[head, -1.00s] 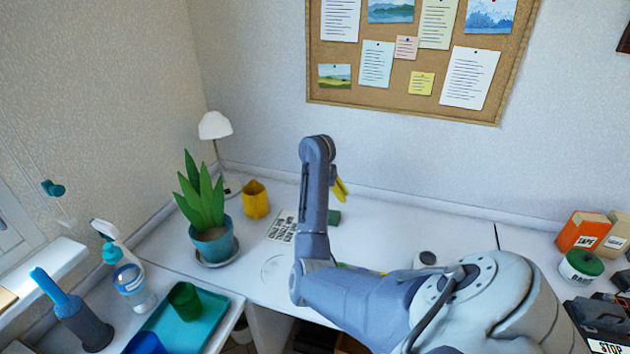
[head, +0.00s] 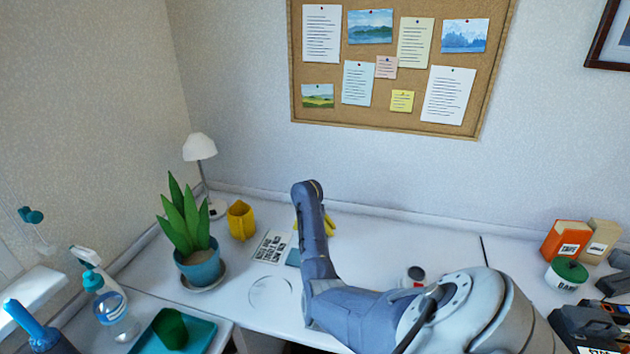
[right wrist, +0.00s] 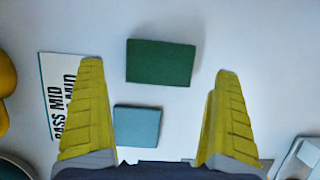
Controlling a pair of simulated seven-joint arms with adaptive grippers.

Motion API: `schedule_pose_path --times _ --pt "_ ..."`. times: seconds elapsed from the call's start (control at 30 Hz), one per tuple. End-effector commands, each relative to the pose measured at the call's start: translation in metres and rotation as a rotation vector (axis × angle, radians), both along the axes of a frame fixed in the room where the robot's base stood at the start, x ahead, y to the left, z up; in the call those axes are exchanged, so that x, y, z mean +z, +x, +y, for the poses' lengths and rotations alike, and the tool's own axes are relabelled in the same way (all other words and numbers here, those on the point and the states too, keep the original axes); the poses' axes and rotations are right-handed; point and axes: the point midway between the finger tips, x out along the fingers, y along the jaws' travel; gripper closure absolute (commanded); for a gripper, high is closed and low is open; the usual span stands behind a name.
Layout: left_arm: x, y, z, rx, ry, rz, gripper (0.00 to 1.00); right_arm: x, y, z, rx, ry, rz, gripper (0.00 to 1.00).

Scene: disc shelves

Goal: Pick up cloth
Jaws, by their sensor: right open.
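A flat light-blue square (right wrist: 138,126), perhaps the folded cloth, lies on the white desk in the right wrist view. In the head view a small edge of it (head: 293,257) shows left of my forearm. A thicker dark green rectangular block (right wrist: 160,62), perhaps a sponge, lies just beyond it; I cannot tell for sure which is the cloth. My right gripper (right wrist: 160,70) is open and empty, its yellow fingers spread on either side of both items, above the desk. In the head view its fingers (head: 328,225) are mostly hidden behind my arm. My left gripper is not in view.
A red-and-white round item (head: 414,277) stands to the right. A green-lidded jar (head: 567,273) and boxes stand far right.

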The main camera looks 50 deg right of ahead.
Motion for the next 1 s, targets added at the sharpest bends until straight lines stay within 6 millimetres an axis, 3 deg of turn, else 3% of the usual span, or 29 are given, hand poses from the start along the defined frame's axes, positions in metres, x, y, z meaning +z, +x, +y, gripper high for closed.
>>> schedule_pose_path --times 0.4,0.8,1.0 --pt "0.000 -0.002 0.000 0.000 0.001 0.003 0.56 -0.040 0.007 -0.014 0.000 0.001 0.002 0.00" --pt "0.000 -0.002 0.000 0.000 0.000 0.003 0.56 -0.046 0.009 -0.016 0.000 0.000 0.000 0.00" --pt "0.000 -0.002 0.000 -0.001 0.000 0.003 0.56 -0.046 0.009 -0.016 0.000 0.000 0.000 0.22"
